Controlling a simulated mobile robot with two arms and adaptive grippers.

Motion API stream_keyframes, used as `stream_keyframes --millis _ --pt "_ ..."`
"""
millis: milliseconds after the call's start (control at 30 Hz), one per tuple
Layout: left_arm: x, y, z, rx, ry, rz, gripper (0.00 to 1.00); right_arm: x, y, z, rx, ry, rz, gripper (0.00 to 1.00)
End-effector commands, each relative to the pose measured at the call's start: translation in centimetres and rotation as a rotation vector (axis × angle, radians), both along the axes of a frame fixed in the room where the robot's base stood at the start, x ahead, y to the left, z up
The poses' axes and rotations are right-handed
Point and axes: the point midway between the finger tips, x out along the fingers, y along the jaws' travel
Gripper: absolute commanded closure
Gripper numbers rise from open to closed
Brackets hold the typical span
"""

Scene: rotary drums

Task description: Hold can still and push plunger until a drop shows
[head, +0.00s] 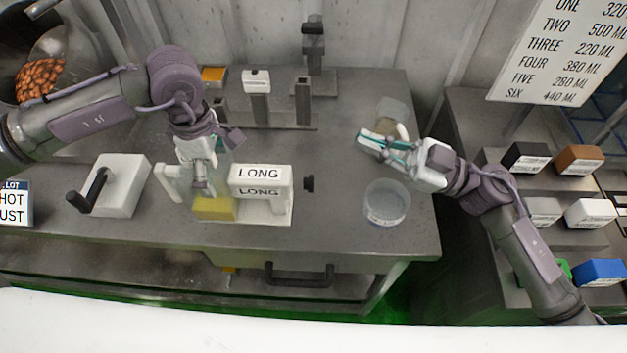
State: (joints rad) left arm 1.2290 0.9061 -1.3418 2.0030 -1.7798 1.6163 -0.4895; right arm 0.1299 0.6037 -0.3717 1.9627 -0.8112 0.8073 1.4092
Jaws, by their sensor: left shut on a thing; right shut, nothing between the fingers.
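My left gripper (200,180) points down beside the white block labelled LONG (259,182). It is shut on what looks like a clear container with a yellow lower part (213,208); the exact grip is hard to make out. A black knob (309,184) sticks out to the right of the LONG block and may be the plunger. My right gripper (372,143) is shut and empty, beside a translucent cup (390,115) with a pale handle. Nothing is clearly recognisable as a can, and no drop can be made out.
A clear round dish (387,203) stands near the table's right edge. A white box with a black crank (122,186) is on the left. Posts with a white labelled block (256,81) stand at the back. Coloured boxes fill the right-hand shelf.

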Motion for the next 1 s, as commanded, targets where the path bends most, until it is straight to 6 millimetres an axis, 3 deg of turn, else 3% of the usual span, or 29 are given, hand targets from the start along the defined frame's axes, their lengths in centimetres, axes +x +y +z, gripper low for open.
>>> stream_keyframes --millis 133,267,433,600,800,1000 --pt "-0.4 -0.1 -0.6 0.002 0.016 -0.004 0.64 1.2 -1.0 0.5 0.160 0.259 -0.090 1.00" --pt "-0.4 -0.1 -0.6 0.001 0.017 -0.005 0.64 2.6 -2.0 -1.3 0.249 0.533 -0.183 1.00" --pt "-0.5 -0.1 -0.6 0.001 0.017 -0.005 0.64 3.2 -3.2 -6.4 0.280 0.908 -0.313 1.00" --pt "-0.5 -0.1 -0.6 0.001 0.017 -0.005 0.64 2.0 -3.8 -11.4 0.249 1.192 -0.407 1.00" --pt "-0.5 -0.1 -0.6 0.001 0.017 -0.005 0.64 0.9 -4.1 -13.8 0.222 1.327 -0.448 1.00" --pt "-0.5 -0.1 -0.6 0.001 0.017 -0.005 0.64 0.8 -4.1 -14.0 0.220 1.337 -0.452 1.00"
